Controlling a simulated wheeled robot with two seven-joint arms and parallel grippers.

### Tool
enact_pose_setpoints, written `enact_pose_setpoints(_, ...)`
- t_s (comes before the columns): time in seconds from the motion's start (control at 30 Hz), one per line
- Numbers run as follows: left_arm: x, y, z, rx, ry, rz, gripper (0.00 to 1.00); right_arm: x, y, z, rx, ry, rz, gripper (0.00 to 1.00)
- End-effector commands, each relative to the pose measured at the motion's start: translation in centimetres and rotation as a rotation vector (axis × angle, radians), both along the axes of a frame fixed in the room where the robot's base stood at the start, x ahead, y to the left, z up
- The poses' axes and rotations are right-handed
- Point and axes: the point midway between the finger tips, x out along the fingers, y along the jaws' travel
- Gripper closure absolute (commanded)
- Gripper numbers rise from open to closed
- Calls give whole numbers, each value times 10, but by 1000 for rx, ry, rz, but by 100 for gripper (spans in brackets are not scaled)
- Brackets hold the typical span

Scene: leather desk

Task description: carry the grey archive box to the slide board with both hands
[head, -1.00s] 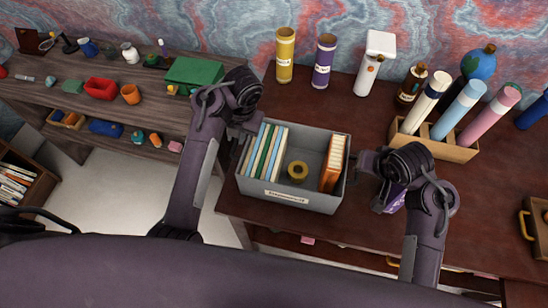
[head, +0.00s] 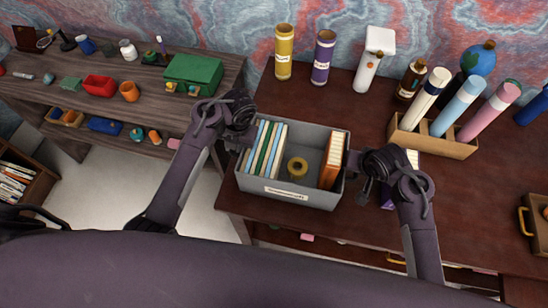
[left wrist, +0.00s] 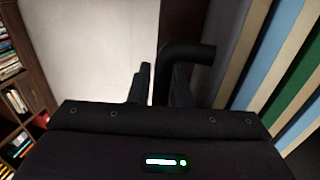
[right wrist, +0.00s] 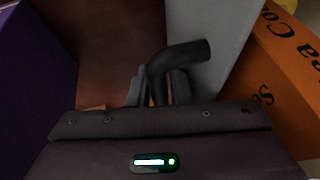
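The grey archive box (head: 287,205) stands on the dark desk near its front edge, with upright folders (head: 265,150) at its left, a tan roll (head: 297,168) in the middle and orange books (head: 333,160) at its right. My left gripper (head: 240,135) is at the box's left side. In the left wrist view its fingers (left wrist: 160,85) are close around a black handle (left wrist: 190,52). My right gripper (head: 358,165) is at the right side. In the right wrist view its fingers (right wrist: 158,85) are close around another black handle (right wrist: 185,52). I cannot pick out a slide board.
A purple item (head: 386,199) stands just right of the box, partly hidden by my right arm. A wooden holder (head: 440,146) with rolled tubes is farther right. Yellow (head: 283,52) and purple (head: 323,58) cylinders stand behind. A shelf (head: 60,82) is at the left.

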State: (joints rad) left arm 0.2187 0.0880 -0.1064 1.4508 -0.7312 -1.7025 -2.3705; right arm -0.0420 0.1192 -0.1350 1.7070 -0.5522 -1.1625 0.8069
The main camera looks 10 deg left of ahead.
Motion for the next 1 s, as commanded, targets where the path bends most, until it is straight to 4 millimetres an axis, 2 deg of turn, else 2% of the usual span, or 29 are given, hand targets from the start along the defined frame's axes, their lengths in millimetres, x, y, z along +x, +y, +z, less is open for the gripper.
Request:
enact_pose_setpoints(0.17, 0, 0, 0, 0, 0, 0, 84, 0, 0, 0, 0, 0, 0, 83)
enact_pose_setpoints(0.3, 0, 0, 0, 0, 0, 0, 100, 0, 0, 0, 0, 0, 0, 100)
enact_pose_setpoints(1.0, 0, 0, 1, 0, -1, 0, 100, 0, 0, 1, 0, 0, 0, 100)
